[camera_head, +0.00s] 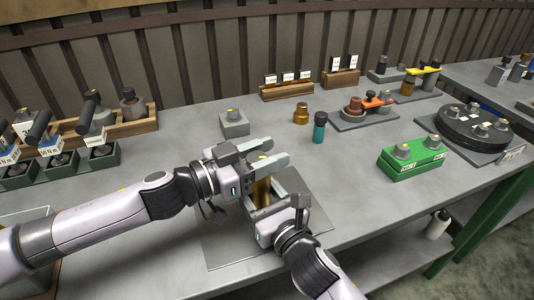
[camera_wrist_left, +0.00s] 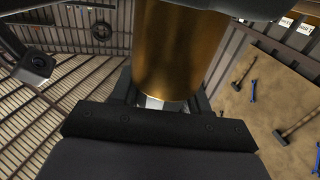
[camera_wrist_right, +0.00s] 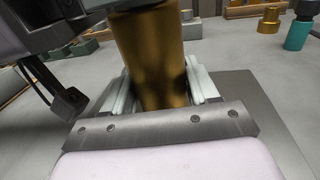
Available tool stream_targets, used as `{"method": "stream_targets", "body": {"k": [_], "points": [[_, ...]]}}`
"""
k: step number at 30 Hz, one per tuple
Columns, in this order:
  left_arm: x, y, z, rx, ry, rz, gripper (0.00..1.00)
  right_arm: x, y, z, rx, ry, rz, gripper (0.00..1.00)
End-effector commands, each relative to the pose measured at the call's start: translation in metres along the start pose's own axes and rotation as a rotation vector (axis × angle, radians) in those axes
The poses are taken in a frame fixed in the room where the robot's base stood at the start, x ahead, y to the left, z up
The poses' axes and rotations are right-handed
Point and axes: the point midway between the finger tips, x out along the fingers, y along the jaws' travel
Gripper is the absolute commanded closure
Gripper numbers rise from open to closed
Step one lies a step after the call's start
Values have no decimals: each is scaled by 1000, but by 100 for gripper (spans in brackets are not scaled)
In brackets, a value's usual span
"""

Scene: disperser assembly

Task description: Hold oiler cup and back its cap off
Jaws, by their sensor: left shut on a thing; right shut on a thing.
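The oiler cup is a brass cylinder (camera_head: 262,192), held above a grey mat (camera_head: 217,247) at the front of the table. My left gripper (camera_head: 268,163) is at its upper end. In the left wrist view the brass body (camera_wrist_left: 178,50) stands between that gripper's fingers, which are mostly hidden. My right gripper (camera_head: 272,207) is lower, shut on the brass body. In the right wrist view its pale fingers lie on both sides of the brass (camera_wrist_right: 152,60). The seam between cap and cup is hidden.
A grey block (camera_head: 234,124) stands behind my left gripper. A teal bottle (camera_head: 319,130) and a small brass part (camera_head: 301,114) stand to the right. A green box (camera_head: 411,161) and a black round carousel (camera_head: 474,127) are farther right. Wooden racks stand at the left.

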Motion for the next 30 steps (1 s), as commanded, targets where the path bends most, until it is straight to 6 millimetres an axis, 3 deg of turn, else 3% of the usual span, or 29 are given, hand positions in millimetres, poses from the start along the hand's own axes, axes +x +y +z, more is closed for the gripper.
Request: {"method": "stream_targets", "body": {"k": [18,30], "points": [[0,-5,-1,-4,4,-386,86,0,1,0,1,0,3,92],[-2,-8,-2,-1,1,-469,86,0,2,0,0,0,3,92]]}}
